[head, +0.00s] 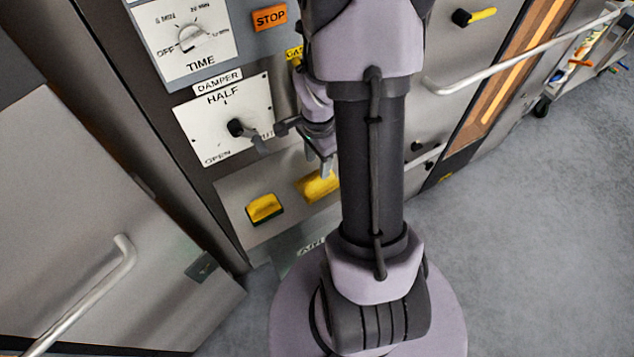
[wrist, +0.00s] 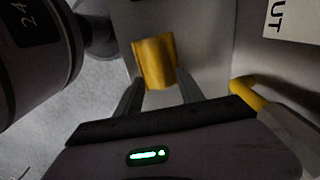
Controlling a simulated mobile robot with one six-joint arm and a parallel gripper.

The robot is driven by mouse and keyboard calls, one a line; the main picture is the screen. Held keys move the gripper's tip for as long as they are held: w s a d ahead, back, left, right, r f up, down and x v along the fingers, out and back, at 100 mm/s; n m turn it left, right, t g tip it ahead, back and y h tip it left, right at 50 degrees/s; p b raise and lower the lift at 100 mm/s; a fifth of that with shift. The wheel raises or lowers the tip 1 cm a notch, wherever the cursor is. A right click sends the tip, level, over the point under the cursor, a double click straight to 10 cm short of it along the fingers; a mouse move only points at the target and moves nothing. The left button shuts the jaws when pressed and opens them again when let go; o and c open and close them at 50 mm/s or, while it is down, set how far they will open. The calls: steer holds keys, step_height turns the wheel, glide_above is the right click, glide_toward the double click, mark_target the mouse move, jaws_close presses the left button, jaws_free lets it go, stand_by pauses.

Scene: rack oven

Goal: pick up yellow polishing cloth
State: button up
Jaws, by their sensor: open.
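The yellow polishing cloth (head: 318,187) appears as a yellow piece low on the oven's front panel in the head view, partly hidden behind my arm. In the wrist view, the cloth (wrist: 155,62) is a curved yellow piece just past my fingertips and roughly centred between them. My gripper (head: 325,168) is just above the cloth in the head view, with its fingers pointing down. In the wrist view, my gripper (wrist: 160,88) has its two fingers apart and nothing held between them. I cannot tell whether a finger touches the cloth.
A second yellow piece (head: 264,208) with a dark part sits left of the cloth. The damper knob (head: 236,128) is close to my wrist. A yellow bar (wrist: 248,94) is right of my fingers. A door handle (head: 100,290) stands out at lower left. Grey floor lies open at right.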

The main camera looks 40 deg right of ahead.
mark_target(318, 173)
step_height(318, 173, down, 5)
steer(key=shift+f+b, duration=0.2)
steer(key=shift+b, duration=0.95)
steer(key=shift+r, duration=0.1)
jaws_close()
step_height(318, 173, up, 4)
steer(key=shift+r+p, duration=0.1)
steer(key=shift+p, duration=1)
steer(key=s+b, duration=1)
steer(key=s, duration=0.6)
steer(key=shift+a+r+b, duration=0.25)
steer(key=shift+r+b, duration=0.1)
steer(key=shift+r, duration=0.1)
